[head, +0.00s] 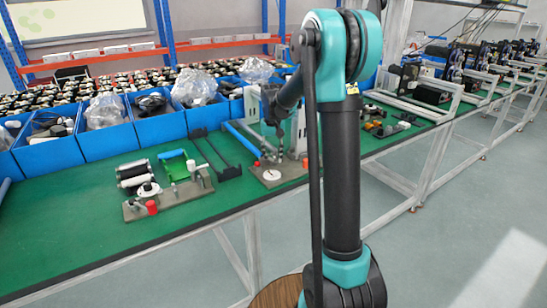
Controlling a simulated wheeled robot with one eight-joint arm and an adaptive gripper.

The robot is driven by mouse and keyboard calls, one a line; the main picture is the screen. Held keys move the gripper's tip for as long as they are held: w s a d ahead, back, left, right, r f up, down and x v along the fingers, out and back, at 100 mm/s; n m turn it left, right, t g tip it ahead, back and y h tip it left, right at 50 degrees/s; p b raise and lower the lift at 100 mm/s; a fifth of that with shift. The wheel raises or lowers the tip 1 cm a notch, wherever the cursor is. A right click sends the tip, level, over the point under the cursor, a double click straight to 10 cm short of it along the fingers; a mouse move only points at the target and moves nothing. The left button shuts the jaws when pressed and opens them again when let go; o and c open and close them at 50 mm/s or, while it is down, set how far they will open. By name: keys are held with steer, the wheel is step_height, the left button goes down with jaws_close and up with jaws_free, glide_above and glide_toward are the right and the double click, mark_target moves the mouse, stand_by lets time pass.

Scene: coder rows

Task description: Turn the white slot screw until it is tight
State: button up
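A white round disc (271,175) lies on a small tan plate (259,182) on the green bench. A second white disc (148,189) sits on the larger fixture board (187,193) to the left. Either could be the white slot screw; no slot can be made out at this size. My gripper (271,158) hangs from my arm, pointing down behind the nearer disc, close over the back of the small plate. Its fingers are small and dark, so I cannot tell whether they are open or whether they touch anything.
A red knob (305,163) stands right of my gripper, and a red cap (152,207) stands on the left board. Blue bins (105,138) line the bench's back. A black frame (218,155) lies between the fixtures. The green bench front (75,245) is clear.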

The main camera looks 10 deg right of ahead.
steer(key=n, duration=0.3)
steer(key=d+n, duration=0.1)
steer(key=n, duration=0.1)
steer(key=shift+n, duration=0.4)
steer(key=n, duration=0.4)
steer(key=shift+w+d, duration=0.1)
steer(key=shift+d, duration=0.1)
steer(key=shift+w+d, duration=0.1)
steer(key=shift+d, duration=0.05)
jaws_close()
steer(key=m, duration=0.2)
steer(key=a+m, duration=0.1)
steer(key=m, duration=0.1)
steer(key=shift+s+m, duration=0.2)
steer(key=shift+m, duration=0.1)
jaws_free()
